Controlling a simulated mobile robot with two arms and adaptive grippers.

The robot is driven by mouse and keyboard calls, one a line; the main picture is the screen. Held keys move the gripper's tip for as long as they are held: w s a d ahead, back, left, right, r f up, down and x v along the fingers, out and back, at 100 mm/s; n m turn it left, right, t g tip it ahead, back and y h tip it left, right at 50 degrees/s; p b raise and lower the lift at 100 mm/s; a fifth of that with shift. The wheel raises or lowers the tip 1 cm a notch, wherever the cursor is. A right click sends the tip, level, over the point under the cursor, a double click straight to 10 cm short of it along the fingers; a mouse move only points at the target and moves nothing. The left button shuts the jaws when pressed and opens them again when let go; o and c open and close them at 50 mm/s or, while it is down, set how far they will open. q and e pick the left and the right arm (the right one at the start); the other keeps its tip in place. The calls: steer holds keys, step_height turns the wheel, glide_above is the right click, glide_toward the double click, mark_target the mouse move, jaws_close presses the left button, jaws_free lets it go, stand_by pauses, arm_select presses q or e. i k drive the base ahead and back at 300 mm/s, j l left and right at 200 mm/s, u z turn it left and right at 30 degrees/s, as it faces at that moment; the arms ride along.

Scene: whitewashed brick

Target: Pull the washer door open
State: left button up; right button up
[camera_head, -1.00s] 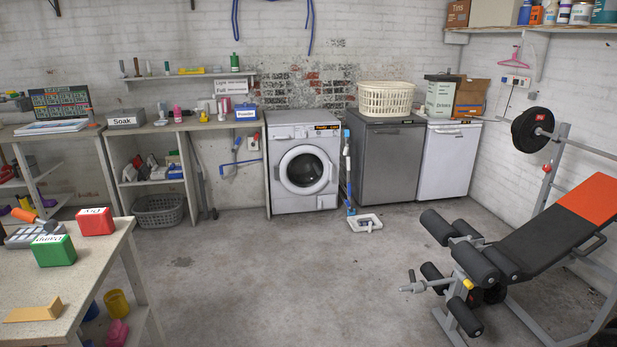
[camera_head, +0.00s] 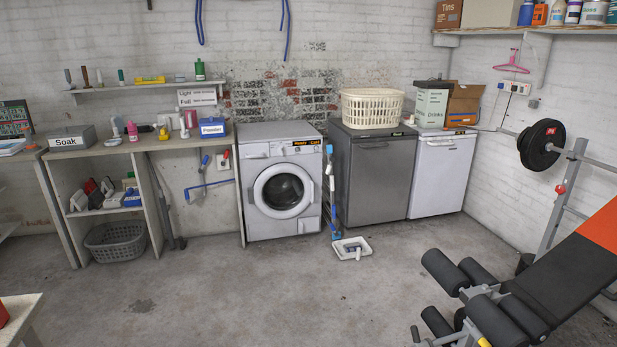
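The washer (camera_head: 283,220) is a light grey front loader standing against the brick wall, near the middle of the view. Its round door (camera_head: 261,191) has a pale ring around dark glass and looks shut. A yellow and black label strip (camera_head: 306,144) sits on its top front edge. Neither of my grippers shows in the view, so nothing of mine is seen near the door.
A mop and tray (camera_head: 352,248) stand on the floor just right of the washer. A dark grey appliance (camera_head: 373,185) is beyond it. A weight bench (camera_head: 560,285) fills the right foreground. A table corner (camera_head: 18,310) shows bottom left. The floor before the washer is clear.

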mark_target(284, 195)
steer(key=i, duration=2.15)
